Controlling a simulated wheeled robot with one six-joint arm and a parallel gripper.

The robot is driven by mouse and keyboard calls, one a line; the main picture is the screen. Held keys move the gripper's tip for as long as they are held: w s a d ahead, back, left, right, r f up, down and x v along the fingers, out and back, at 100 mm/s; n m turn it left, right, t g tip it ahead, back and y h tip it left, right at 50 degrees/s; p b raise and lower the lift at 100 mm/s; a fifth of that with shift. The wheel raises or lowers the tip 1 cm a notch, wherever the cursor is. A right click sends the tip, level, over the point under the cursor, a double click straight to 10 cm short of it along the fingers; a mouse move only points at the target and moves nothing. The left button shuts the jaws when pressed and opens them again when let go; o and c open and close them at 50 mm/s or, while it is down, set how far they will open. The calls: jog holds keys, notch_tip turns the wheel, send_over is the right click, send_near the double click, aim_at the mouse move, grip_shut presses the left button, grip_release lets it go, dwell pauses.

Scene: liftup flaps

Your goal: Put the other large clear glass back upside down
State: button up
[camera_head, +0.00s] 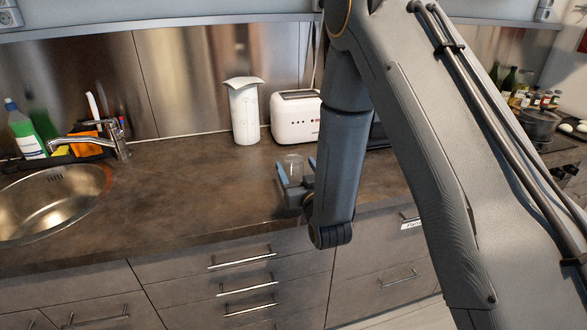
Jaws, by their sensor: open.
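My arm hides part of the counter to the right of the gripper.
A sink (50,203) with a tap (117,139) and a green bottle (26,132) are at left. Drawers (240,275) lie below. Counter between sink and gripper is clear.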

aim_at(293, 158)
jog(key=shift+p+x, duration=0.55)
jog(key=shift+x, duration=1.3)
jog(key=shift+s, duration=0.1)
jog(key=c, duration=1.3)
jog(key=shift+o, duration=0.2)
jog(key=shift+r, duration=0.1)
